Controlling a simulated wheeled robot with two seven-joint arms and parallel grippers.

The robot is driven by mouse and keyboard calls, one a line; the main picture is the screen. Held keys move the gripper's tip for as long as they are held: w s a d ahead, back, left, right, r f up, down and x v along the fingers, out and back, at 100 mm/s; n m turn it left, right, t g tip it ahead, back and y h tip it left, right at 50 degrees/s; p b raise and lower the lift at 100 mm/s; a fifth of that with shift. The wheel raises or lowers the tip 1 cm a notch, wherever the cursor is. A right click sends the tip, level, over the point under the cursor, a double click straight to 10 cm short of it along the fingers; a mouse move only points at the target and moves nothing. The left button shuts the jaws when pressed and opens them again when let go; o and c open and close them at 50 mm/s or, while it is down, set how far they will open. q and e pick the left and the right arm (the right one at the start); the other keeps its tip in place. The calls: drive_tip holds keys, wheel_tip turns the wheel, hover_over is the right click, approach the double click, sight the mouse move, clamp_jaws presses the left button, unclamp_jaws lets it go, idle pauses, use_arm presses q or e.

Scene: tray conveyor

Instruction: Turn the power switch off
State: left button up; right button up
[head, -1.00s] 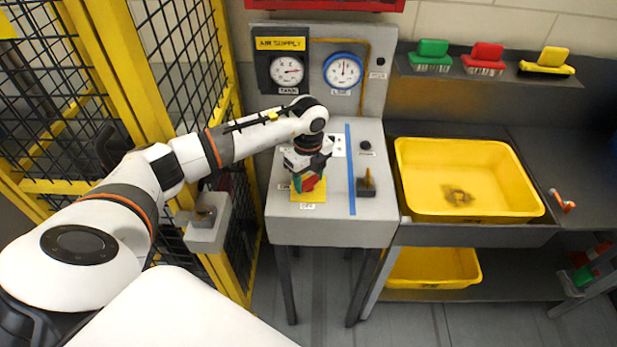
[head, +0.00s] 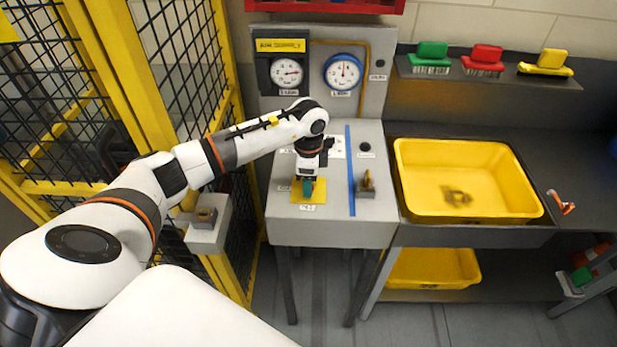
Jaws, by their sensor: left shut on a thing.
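My left gripper (head: 308,187) reaches down over the yellow plate (head: 320,192) on the grey control console (head: 285,217). It is shut on the power switch at that plate. The jaws hide most of the switch, so its exact position cannot be told. A teal-green patch shows between the jaws. A small label (head: 307,208) lies on the console just in front of the plate; its text is blurred. My right gripper is not in view.
A blue stripe (head: 351,170) and a second small lever (head: 366,185) are right of the gripper. Two gauges stand behind on the upright panel (head: 318,72). A yellow bin (head: 415,205) sits on the right bench. A yellow mesh fence (head: 145,75) stands left.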

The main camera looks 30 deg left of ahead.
use_arm(q)
drive_tip(key=shift+w+r+n, duration=0.1)
drive_tip(key=shift+n, duration=0.3)
drive_tip(key=o, duration=1)
drive_tip(key=shift+r+b, duration=1.95)
drive_tip(key=shift+r, duration=4.05)
